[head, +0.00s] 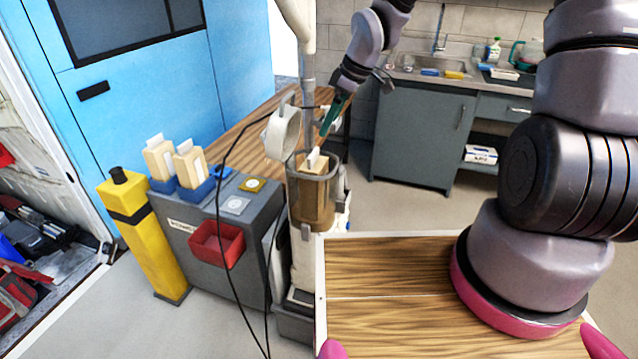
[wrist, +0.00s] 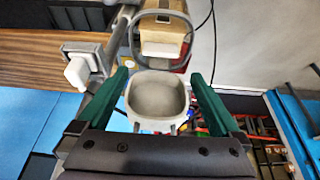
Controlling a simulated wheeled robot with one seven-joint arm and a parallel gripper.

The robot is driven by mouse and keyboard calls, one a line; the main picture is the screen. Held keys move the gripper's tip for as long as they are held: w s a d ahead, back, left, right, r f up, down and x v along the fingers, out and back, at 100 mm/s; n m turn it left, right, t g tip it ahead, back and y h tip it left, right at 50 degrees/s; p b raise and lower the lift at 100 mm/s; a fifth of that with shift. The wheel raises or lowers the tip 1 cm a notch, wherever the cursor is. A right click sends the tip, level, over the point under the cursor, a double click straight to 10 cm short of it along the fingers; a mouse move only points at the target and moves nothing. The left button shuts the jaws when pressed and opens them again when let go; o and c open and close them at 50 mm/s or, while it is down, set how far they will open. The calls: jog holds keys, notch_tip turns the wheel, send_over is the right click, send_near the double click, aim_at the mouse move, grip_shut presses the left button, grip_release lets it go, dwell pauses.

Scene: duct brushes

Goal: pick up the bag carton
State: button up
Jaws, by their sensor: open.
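A cream carton (head: 314,165) with a white top piece stands inside a brownish see-through bin (head: 313,205) on an upright machine. In the wrist view, a tan carton with a white face (wrist: 163,42) shows through a grey ring. Two more cream cartons, a left one (head: 160,162) and a right one (head: 190,168), stand in blue holders on a grey cabinet. I cannot tell which is the bag carton. My gripper (head: 329,132), with green fingers, is just above the bin. It is open and empty; its fingers (wrist: 160,78) appear either side of a grey cup-shaped part (wrist: 158,98).
The cup-shaped lid (head: 283,133) and a black cable are close to my gripper. A red tray (head: 216,244) hangs on the grey cabinet (head: 184,235), beside a yellow post (head: 143,238). A wooden top (head: 390,265) is clear in front; a sink counter stands behind.

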aim_at(315, 152)
jog(key=x, duration=1)
jog(key=shift+a+f, duration=0.2)
jog(key=shift+f, duration=0.15)
grip_shut()
